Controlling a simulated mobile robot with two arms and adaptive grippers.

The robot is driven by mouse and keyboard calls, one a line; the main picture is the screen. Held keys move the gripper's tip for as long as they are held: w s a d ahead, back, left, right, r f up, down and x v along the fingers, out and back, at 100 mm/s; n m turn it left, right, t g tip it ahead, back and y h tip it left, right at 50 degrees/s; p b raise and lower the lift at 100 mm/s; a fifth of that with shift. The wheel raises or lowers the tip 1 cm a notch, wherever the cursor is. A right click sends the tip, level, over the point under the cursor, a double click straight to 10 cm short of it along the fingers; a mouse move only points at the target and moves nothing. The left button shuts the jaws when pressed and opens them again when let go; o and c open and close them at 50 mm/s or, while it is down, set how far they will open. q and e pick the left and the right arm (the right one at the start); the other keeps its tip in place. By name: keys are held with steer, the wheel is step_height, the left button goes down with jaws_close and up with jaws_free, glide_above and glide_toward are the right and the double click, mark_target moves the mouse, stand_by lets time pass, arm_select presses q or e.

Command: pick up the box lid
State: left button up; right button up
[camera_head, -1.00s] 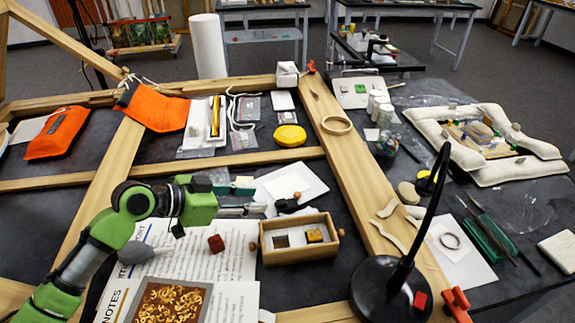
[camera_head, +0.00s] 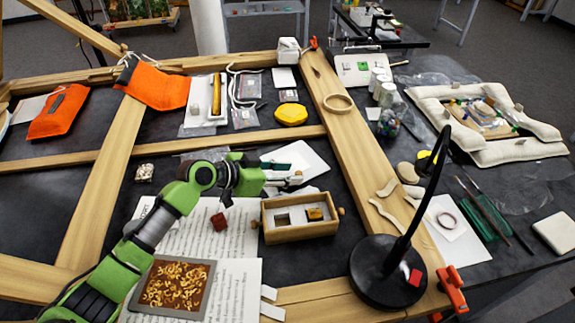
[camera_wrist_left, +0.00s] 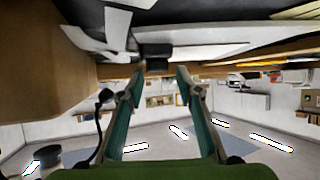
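A small open wooden box (camera_head: 269,228) with round knobs at its ends stands on the dark table in the head view. White inserts and a small brown piece show inside it. I cannot make out a separate lid for certain. My left gripper (camera_head: 297,180) is just behind the box, over white sheets (camera_head: 312,158). In the left wrist view its two teal-lined fingers (camera_wrist_left: 161,71) are apart. A small dark block (camera_wrist_left: 153,54) shows beyond the gap, not clearly gripped. A tan wooden surface (camera_wrist_left: 45,60) fills the left of that view. My right gripper is not in view.
A tray of curly shavings (camera_head: 176,285) is in front. A black lamp (camera_head: 385,270) stands to the right. Wooden frame beams (camera_head: 370,165) cross the table. A yellow object (camera_head: 291,114) lies behind.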

arm_select(q)
steer(key=shift+x, duration=1.35)
steer(key=shift+a, duration=0.1)
jaws_close()
